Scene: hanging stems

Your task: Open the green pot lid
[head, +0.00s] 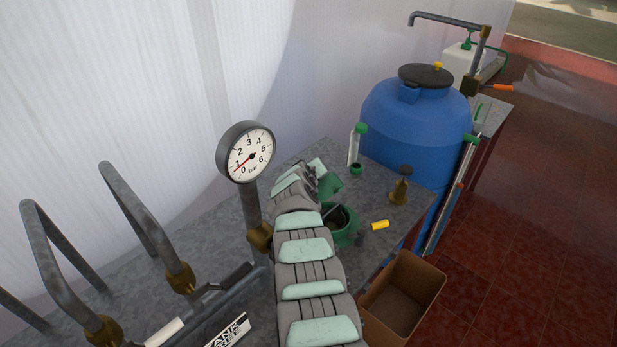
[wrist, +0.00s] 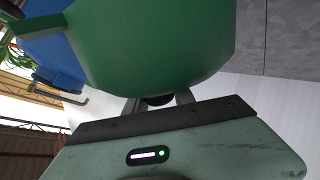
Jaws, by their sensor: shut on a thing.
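The green pot (head: 347,237) stands on the grey bench just right of my arm, and its dark opening shows in the head view. A green lid (head: 330,184) is up behind the pot's opening, tilted and apart from the rim. In the wrist view the lid (wrist: 150,45) fills the top middle, very close. My gripper (wrist: 158,98) is shut on the lid's dark knob, which shows between the fingers. In the head view my arm hides the fingertips and the pot's left side.
A pressure gauge (head: 249,154) stands left of my arm. A clear tube with a green cap (head: 355,147), a yellow cylinder (head: 380,225) and a brass fitting (head: 399,190) are on the bench. A blue barrel (head: 415,125) stands behind. A cardboard box (head: 403,297) is below the bench edge.

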